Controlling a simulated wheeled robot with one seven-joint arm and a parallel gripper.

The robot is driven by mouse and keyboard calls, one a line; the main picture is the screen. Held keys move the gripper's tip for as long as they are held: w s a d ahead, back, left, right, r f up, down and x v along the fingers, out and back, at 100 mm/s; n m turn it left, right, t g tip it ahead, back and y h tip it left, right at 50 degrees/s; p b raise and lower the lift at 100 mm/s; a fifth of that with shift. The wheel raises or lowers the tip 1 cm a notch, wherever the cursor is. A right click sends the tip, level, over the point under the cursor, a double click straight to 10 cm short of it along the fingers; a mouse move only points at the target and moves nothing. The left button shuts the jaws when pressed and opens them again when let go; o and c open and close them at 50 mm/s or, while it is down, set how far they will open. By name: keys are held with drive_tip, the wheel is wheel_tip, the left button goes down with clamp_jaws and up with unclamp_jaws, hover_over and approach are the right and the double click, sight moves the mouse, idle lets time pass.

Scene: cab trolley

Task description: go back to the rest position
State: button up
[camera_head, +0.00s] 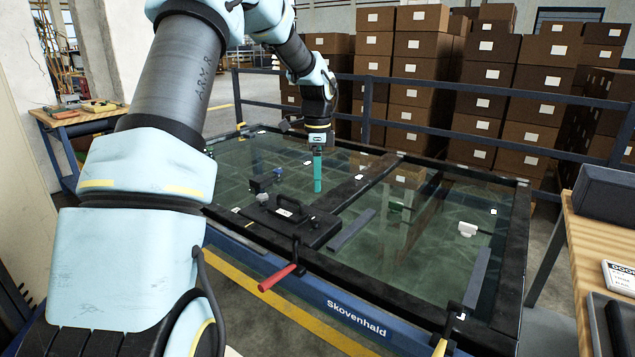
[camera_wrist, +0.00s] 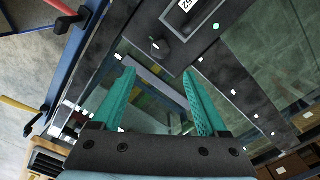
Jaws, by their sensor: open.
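My arm reaches from the left foreground of the head view over the glass-topped trolley (camera_head: 350,308). My gripper (camera_head: 317,188) has teal fingers that point down over the far part of the glass. In the head view the fingers overlap from the side. In the wrist view my gripper (camera_wrist: 159,73) has its two fingers wide apart, with nothing between them. I cannot tell how high the fingertips are above the glass.
A black case (camera_head: 287,218) with a handle lies on the trolley's frame. A red lever (camera_head: 278,278) sticks out in front. A dark blue railing (camera_head: 367,100) and stacked cartons (camera_head: 415,60) stand behind. Wooden benches stand at left (camera_head: 75,118) and right (camera_head: 580,262).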

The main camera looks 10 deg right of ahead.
drive_tip(key=s+a+n+t, duration=0.1)
drive_tip(key=s+a+n, duration=1.8)
drive_tip(key=s+a, duration=0.2)
drive_tip(key=shift+s+f+t, duration=0.3)
drive_tip(key=shift+s+f, duration=0.15)
drive_tip(key=shift+s, duration=0.4)
